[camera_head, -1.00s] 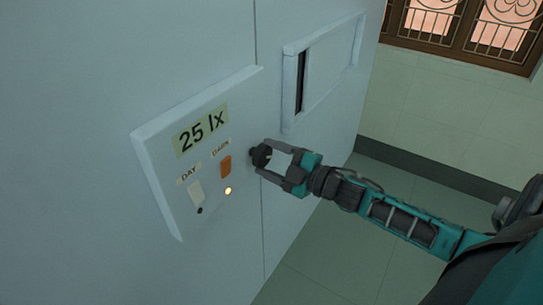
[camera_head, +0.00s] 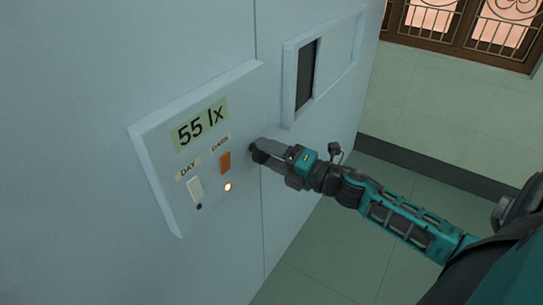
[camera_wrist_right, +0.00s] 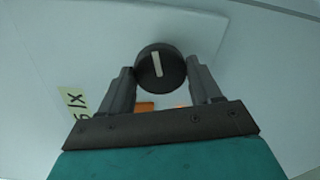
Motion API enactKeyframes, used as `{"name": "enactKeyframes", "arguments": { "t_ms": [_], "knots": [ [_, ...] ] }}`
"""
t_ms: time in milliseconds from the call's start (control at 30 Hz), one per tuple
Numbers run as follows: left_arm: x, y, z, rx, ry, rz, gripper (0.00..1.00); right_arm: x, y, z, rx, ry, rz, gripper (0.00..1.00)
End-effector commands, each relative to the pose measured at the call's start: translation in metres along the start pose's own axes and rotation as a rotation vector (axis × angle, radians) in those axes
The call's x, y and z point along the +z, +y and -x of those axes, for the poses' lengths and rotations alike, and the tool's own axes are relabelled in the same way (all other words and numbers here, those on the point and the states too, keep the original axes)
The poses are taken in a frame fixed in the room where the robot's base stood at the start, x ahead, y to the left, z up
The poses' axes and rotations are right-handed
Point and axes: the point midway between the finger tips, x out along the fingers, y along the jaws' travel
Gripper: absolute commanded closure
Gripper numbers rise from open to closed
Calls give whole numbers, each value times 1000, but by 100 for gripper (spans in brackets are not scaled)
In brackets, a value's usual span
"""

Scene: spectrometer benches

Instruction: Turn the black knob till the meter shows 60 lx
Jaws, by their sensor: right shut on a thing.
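The meter display (camera_head: 202,124) on the wall panel reads 55 lx. The black knob (camera_head: 256,151) is at the panel's right edge, mostly hidden by my right gripper (camera_head: 262,152) in the head view. In the right wrist view the knob (camera_wrist_right: 160,68) shows a white pointer line, nearly upright, between the two fingers. My right gripper (camera_wrist_right: 160,80) is shut on the knob. My left gripper is not in view.
The panel (camera_head: 153,148) also has an orange switch (camera_head: 224,162) under a DARK label, a pale switch (camera_head: 195,189) under DAY, a lit lamp (camera_head: 228,187) and a dark one (camera_head: 199,206). A framed window with a dark opening (camera_head: 306,72) is at upper right.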

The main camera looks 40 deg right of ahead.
Motion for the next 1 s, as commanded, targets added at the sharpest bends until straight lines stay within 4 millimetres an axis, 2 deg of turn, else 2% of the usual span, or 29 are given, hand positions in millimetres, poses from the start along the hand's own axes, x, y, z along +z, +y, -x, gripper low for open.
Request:
{"name": "enactKeyframes", "arguments": {
  "t_ms": [300, 800, 833, 1000],
  "knots": [
    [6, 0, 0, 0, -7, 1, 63, -1, -1, 0, 0, 1, 100, 67],
    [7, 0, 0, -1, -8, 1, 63, -1, -1, 0, -1, 1, 114, 67],
    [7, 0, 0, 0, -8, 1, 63, -1, -1, 0, -1, 1, 114, 34],
    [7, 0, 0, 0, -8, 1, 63, -1, 0, 0, -1, 1, 114, 18]
  ]
}}
